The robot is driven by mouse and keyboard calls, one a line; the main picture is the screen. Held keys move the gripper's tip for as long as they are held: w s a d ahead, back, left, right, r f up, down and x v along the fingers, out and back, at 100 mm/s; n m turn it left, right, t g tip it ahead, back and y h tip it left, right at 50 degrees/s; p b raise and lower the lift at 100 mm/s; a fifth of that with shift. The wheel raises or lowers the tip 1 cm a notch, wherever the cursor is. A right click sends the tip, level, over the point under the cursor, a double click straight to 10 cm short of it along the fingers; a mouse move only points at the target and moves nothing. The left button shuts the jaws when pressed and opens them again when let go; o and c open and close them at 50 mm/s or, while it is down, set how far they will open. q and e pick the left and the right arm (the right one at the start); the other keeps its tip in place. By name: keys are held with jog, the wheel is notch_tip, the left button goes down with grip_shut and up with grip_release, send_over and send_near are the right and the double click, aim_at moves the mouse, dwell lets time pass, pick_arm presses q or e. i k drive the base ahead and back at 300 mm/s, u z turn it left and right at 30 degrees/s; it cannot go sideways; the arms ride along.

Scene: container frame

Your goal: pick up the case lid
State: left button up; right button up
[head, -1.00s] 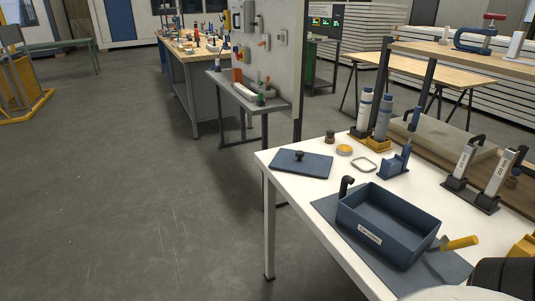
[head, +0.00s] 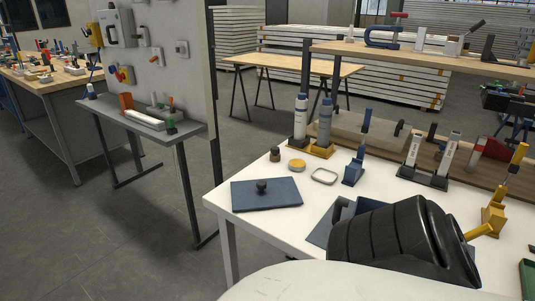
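The case lid (head: 280,195) is a flat blue-grey rectangular plate with a small dark round knob (head: 262,187) in its middle. It lies flat on the white table (head: 226,202) near the left corner. Most of the case is hidden behind a black ribbed part of my own arm. Neither gripper's fingers show in the head view, and nothing of mine touches the lid.
Behind the lid stand a small dark jar (head: 275,154), a yellow tin (head: 297,165), a square ring (head: 324,176) and a blue stand (head: 353,170). A grey panel with a shelf (head: 140,115) stands left. Floor is clear left of the table.

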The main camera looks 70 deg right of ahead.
aim_at(281, 192)
jog(key=z, duration=1.75)
